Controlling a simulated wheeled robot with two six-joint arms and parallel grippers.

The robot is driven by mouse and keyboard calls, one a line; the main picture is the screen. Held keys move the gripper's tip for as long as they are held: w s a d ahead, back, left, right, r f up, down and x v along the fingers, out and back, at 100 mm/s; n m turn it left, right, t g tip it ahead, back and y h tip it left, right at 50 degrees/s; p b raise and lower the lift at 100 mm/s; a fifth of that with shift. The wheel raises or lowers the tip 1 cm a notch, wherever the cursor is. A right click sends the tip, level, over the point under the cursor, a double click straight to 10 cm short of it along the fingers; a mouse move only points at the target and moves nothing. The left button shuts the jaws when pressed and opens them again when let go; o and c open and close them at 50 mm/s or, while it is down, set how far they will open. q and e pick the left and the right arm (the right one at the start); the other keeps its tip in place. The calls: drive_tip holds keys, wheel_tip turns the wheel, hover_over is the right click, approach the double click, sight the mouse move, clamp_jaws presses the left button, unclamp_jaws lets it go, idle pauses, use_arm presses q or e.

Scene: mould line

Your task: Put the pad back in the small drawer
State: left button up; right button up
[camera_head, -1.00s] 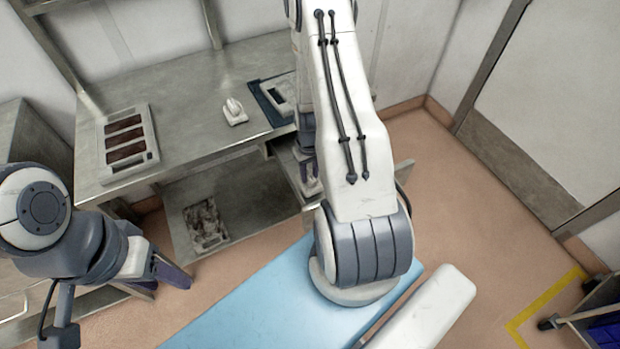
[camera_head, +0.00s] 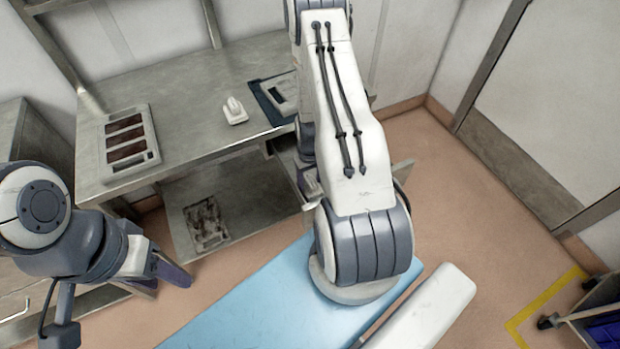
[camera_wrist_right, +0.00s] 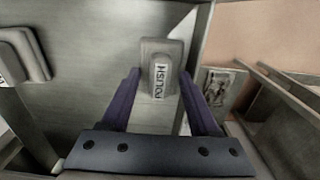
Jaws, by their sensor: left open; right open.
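In the head view my right arm hides most of this spot, and a small pale part of the block (camera_head: 312,184) shows beside the arm. The small drawer (camera_head: 404,172) is pulled out under the bench's right end, largely hidden by the arm. I cannot tell whether the pad rests on its floor. My left gripper (camera_head: 165,266) is open and empty at lower left.
The metal bench (camera_head: 190,105) carries a frame with brown panels (camera_head: 126,141), a white handled item (camera_head: 234,111) and a dark blue mat (camera_head: 262,100). A patterned mould (camera_head: 205,222) lies on the lower shelf. A light blue surface (camera_head: 255,305) is in front.

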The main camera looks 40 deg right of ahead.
sight(310, 181)
drive_tip(key=shift+r, duration=0.15)
wheel_tip(310, 181, up, 12)
drive_tip(key=b, duration=0.2)
drive_tip(key=a+r+n, duration=0.2)
drive_tip(key=a+r, duration=0.3)
drive_tip(key=a, duration=0.4)
drive_tip(key=a+r+n, duration=0.2)
drive_tip(key=a+r, duration=0.4)
drive_tip(key=a, duration=0.4)
drive_tip(key=s+a+r+n, duration=0.3)
drive_tip(key=s+a, duration=0.3)
drive_tip(key=s, duration=0.2)
drive_tip(key=s+a+r+n+y, duration=0.1)
drive_tip(key=s+a+r+n, duration=0.1)
drive_tip(key=s+a+r, duration=0.2)
drive_tip(key=s+a, duration=0.2)
drive_tip(key=s, duration=0.2)
drive_tip(key=shift+s+r+n, duration=0.15)
drive_tip(key=shift+n, duration=0.25)
